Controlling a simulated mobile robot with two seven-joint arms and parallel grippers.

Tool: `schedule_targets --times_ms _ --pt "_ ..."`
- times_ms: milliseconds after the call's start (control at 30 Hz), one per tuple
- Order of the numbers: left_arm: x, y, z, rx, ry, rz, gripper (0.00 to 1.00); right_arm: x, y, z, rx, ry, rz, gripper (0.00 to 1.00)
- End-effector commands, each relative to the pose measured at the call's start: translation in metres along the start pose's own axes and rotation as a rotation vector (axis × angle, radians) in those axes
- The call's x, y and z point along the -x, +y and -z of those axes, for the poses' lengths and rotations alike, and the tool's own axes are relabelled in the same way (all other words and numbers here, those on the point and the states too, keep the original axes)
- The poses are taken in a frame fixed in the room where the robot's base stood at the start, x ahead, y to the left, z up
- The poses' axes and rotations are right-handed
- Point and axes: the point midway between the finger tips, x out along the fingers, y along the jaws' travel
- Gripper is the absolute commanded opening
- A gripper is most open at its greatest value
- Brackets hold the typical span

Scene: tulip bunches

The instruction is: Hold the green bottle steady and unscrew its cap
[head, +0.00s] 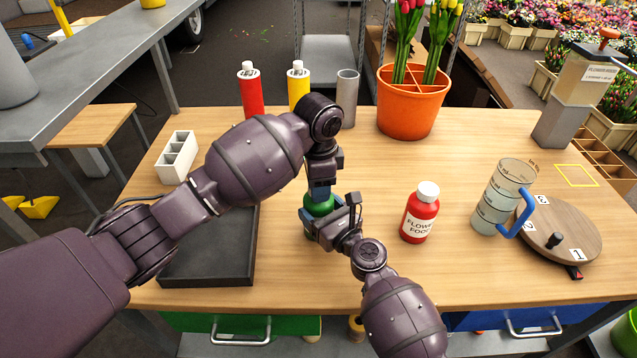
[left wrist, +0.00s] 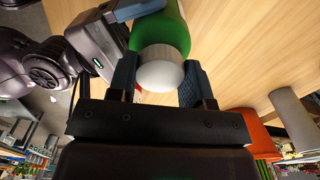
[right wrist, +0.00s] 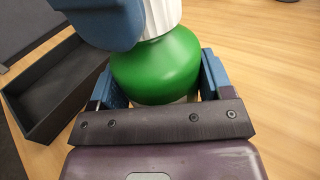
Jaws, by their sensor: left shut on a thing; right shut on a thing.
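The green bottle (head: 318,207) stands upright on the table, partly hidden by my grippers in the head view. Its green body shows in the right wrist view (right wrist: 157,68), with the ribbed white cap (right wrist: 163,14) on top. My left gripper (head: 320,186) comes from above and is shut on the cap, which sits between its blue fingers in the left wrist view (left wrist: 160,74). My right gripper (head: 325,220) comes from the front right and is shut around the bottle's body. Whether the cap's thread is loose cannot be told.
A black tray (head: 207,270) lies close left of the bottle. A red flower food bottle (head: 420,214), a measuring jug (head: 492,205) and a round wooden turntable (head: 570,228) stand to the right. Red (head: 250,95) and yellow (head: 298,90) bottles and an orange pot (head: 408,112) stand behind.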

Motion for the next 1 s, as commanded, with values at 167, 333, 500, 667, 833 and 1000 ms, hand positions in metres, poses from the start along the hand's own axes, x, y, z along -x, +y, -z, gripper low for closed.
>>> schedule_targets --times_ms 167,333,500,667,833,1000 --pt "-0.0003 0.0011 0.0010 0.287 0.001 -0.003 0.17 0.0002 -0.0005 0.0005 0.000 0.001 0.001 0.07" --pt "0.0001 0.0011 0.0014 0.571 0.002 -0.004 0.17 0.0002 -0.0005 0.0005 0.000 0.001 0.001 0.07" --pt "0.0003 0.0013 0.0017 0.863 0.002 -0.004 0.17 0.0002 -0.0005 0.0005 0.000 0.001 0.001 0.07" --pt "0.0003 0.0014 0.0017 1.145 0.002 -0.006 0.17 0.0001 -0.0004 0.0005 0.000 0.001 0.001 0.07" --pt "0.0008 0.0015 0.0023 1.454 0.001 -0.007 0.17 0.0001 -0.0003 0.0005 0.000 0.001 0.001 0.07" --pt "0.0013 0.0013 0.0024 1.774 0.001 -0.006 0.17 0.0001 -0.0002 0.0005 0.000 0.001 0.000 0.07"
